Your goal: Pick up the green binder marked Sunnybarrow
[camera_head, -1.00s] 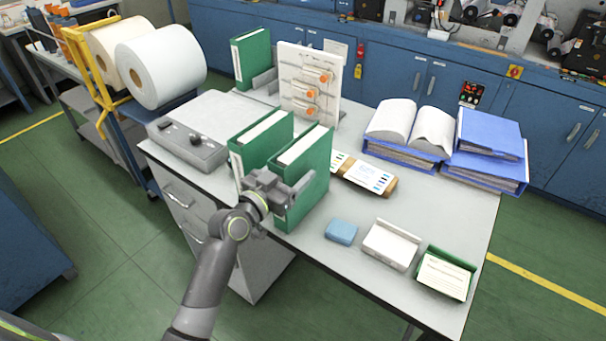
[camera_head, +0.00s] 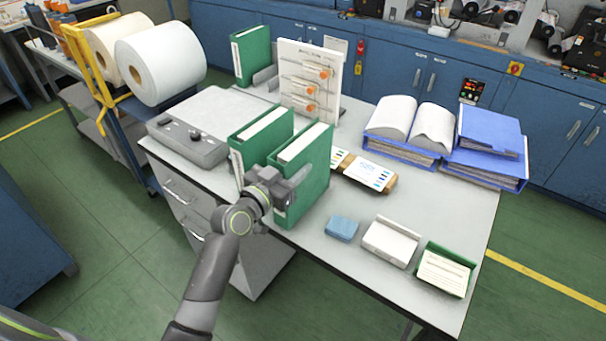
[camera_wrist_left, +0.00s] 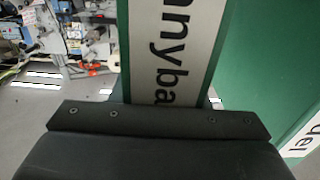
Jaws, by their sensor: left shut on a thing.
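The green Sunnybarrow binder (camera_head: 304,172) stands upright near the front left edge of the table. In the left wrist view its white spine label (camera_wrist_left: 172,45) shows the letters "nnyba" right in front of the gripper. My left gripper (camera_head: 285,187) is shut on this binder at its spine. Another green binder (camera_head: 262,133) stands upright just left of it; my arm hides part of its lower spine. In the left wrist view a green surface with a label (camera_wrist_left: 300,140) ending in "del" is at the right. My right gripper is not in view.
A white board with orange parts (camera_head: 308,75) and a third green binder (camera_head: 251,55) stand behind. Blue binders (camera_head: 490,150), a sample card (camera_head: 365,172), a blue block (camera_head: 341,228) and small trays (camera_head: 391,240) are to the right.

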